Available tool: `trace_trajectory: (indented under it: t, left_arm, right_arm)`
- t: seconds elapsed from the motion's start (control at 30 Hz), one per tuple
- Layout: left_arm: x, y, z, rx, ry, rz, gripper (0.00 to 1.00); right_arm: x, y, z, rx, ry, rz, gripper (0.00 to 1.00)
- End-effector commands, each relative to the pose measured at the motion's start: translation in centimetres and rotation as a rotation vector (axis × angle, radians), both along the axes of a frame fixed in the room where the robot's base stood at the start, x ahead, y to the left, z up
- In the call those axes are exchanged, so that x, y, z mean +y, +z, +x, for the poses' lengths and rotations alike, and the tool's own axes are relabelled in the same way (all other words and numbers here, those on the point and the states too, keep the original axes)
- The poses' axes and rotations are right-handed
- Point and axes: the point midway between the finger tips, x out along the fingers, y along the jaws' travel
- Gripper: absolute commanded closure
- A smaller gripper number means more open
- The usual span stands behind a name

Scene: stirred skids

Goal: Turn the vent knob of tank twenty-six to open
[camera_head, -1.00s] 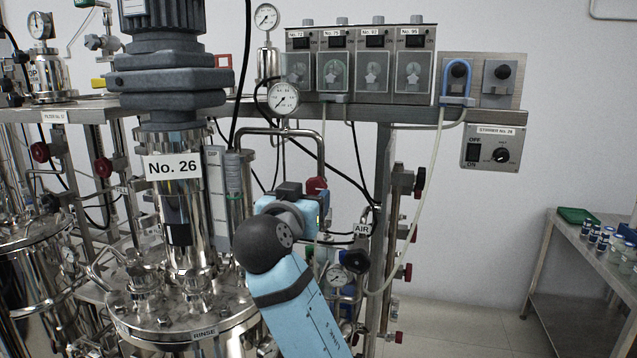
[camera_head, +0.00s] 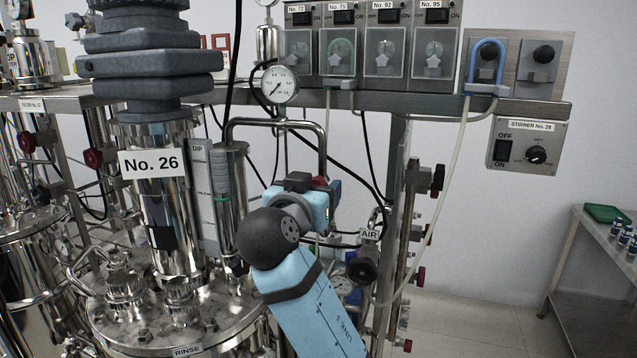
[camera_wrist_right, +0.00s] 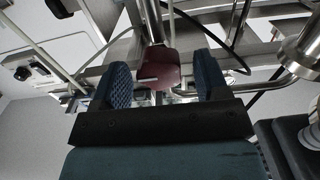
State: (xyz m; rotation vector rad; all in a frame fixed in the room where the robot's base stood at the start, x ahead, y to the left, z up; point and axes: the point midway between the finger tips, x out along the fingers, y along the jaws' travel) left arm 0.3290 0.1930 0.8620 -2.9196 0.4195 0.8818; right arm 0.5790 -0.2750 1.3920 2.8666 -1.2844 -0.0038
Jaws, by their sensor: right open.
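The tank labelled No. 26 (camera_head: 155,163) stands at left centre, a steel vessel with a dark motor column on top. A dark red knob (camera_wrist_right: 158,68) shows in the right wrist view; no label on it can be read. My right gripper (camera_wrist_right: 164,75) is open, with one blue ridged finger on each side of this knob; I cannot tell whether either finger touches it. In the head view a small bit of red (camera_head: 320,182) shows just behind my right wrist, which hides most of that spot. My left gripper is not in view.
A pressure gauge (camera_head: 279,85) and bent steel pipe (camera_head: 275,122) stand close above my right wrist. Black hoses and an AIR valve (camera_head: 364,266) are to its right. A side table (camera_head: 585,225) stands far right.

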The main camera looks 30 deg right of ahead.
Motion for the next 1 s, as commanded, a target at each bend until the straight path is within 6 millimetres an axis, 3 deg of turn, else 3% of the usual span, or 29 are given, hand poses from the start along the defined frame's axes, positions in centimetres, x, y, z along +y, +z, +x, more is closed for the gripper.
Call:
trace_trajectory:
  t: [0.47, 0.7, 1.0]
  left_arm:
    - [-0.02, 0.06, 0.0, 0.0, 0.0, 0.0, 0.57]
    - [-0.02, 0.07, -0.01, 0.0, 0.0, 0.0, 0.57]
    - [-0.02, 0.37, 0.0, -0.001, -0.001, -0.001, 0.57]
  right_arm:
    - [0.19, 0.01, -0.21, -0.001, 0.0, -0.001, 0.32]
    - [0.18, 0.01, -0.2, 0.0, -0.001, 0.0, 0.82]
    - [0.18, 0.08, -0.19, 0.019, -0.001, -0.016, 0.81]
